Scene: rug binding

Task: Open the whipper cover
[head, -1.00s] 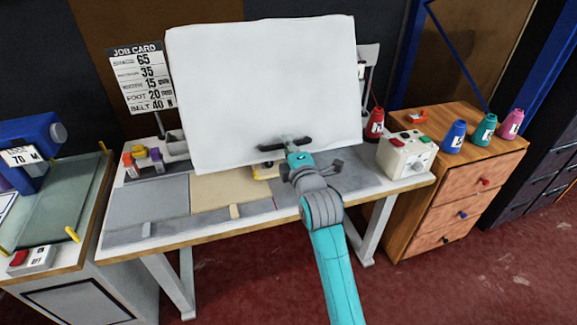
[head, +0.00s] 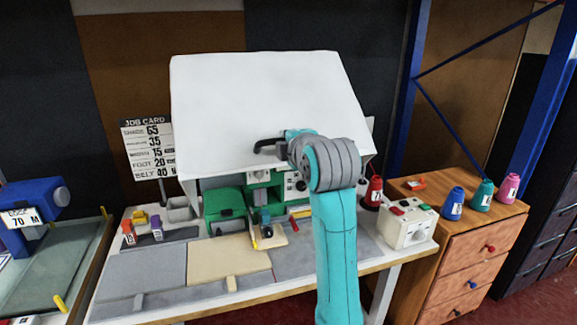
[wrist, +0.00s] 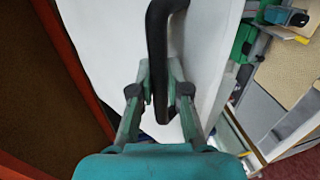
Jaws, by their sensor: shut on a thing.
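The whipper cover (head: 250,95) is a large white panel over the bench, tilted up with its front edge raised. Its black bar handle (head: 266,145) is near the lower front edge, and it runs up the middle of the wrist view (wrist: 157,50). My gripper (head: 284,146) is shut on the handle; in the wrist view its fingers (wrist: 160,85) close on both sides of the bar. Part of the handle is hidden behind my arm. Below the raised edge a green and white machine (head: 258,190) shows on the bench.
The bench top (head: 145,275) has grey and tan mats. A white control box (head: 407,225) with buttons and a red thread cone (head: 374,192) stand at its right. A wooden drawer unit (head: 480,265) with more cones is further right. A job card (head: 148,147) stands at the left.

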